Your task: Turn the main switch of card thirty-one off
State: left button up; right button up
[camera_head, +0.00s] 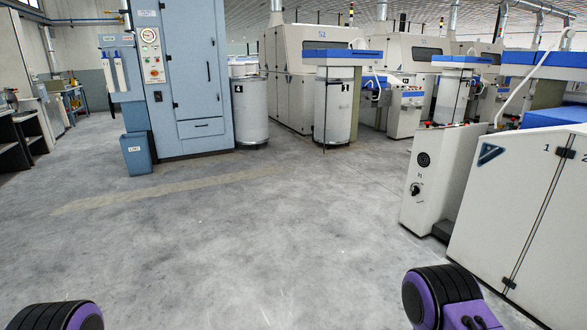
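A cream control cabinet (440,165) stands at the right, at the end of a cream machine (520,215). Its front has a round dark speaker-like grille (424,159), a small label too small to read surely, and a dark rotary switch (415,190) low down. The switch's exact position is too small to tell. Colored buttons line the cabinet's sloped top. Black and purple parts of my two arms show at the bottom edge. Neither gripper is in view, and nothing of mine touches the cabinet.
Grey floor (250,240) is clear in front of me and up to the cabinet. A dark low block (444,231) sits at the cabinet's foot. A blue cabinet (190,80), a blue bin (137,153) and white cans (250,110) stand farther back.

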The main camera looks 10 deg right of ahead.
aim_at(416, 190)
jog(key=i, duration=2.6)
jog(key=z, duration=0.9)
jog(key=i, duration=1.9)
jog(key=z, duration=0.9)
jog(key=i, duration=0.4)
jog(key=z, duration=0.15)
